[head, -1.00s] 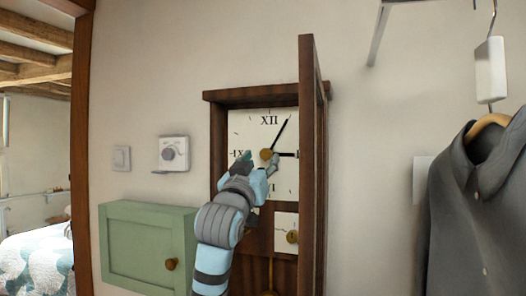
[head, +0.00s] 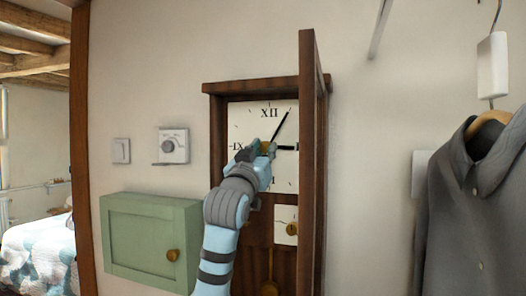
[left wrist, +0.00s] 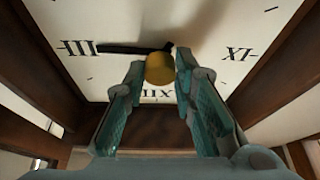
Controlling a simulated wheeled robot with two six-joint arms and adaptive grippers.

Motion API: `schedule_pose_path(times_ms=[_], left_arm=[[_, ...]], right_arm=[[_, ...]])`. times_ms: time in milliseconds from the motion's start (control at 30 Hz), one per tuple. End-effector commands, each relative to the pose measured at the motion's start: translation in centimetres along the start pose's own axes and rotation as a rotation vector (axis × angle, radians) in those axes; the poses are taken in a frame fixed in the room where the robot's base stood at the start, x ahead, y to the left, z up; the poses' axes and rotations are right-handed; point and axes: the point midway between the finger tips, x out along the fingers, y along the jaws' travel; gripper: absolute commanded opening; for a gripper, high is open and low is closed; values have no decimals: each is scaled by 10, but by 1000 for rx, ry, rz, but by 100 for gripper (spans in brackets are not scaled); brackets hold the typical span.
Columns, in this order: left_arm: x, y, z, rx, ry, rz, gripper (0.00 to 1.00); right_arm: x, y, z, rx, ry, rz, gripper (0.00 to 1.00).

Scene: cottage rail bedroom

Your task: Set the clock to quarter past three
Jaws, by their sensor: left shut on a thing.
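The clock (head: 220,150) is a tall brown wooden case on the wall with its door swung open toward me. Its white dial (head: 245,118) has black Roman numerals. The longer hand (head: 281,126) points up and right, near the one o'clock place. The shorter hand (head: 286,149) points at III and also shows in the left wrist view (left wrist: 120,48), where the dial is upside down. My left gripper (head: 264,150) is at the dial's centre, its fingers shut on the brass knob (left wrist: 159,68). They hide part of the dial. My right gripper is not in view.
The open clock door (head: 307,160) stands close at the right of my left gripper. A green cabinet (head: 143,240), a thermostat (head: 173,146) and a switch (head: 121,151) are at left. A dark shirt (head: 480,210) hangs at right.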

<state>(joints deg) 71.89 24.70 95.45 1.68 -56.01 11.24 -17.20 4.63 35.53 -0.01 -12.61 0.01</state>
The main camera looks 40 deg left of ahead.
Motion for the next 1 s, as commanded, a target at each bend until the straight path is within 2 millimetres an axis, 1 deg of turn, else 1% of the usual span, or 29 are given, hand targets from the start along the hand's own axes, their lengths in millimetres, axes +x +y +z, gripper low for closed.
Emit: schedule_pose_path(times_ms=[167,367,567,800,900,1000], left_arm=[[1,-1,-1,46,-2,18,0],[2,-1,-2,155,-5,63,0],[3,-3,-5,315,-6,129,0],[4,-4,-6,525,-8,219,0],[3,-4,-6,610,-7,254,0],[3,-5,-5,689,-5,288,0]], right_arm=[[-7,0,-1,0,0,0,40],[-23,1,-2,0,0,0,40],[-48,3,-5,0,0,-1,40],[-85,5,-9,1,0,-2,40],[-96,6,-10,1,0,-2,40],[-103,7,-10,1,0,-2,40]])
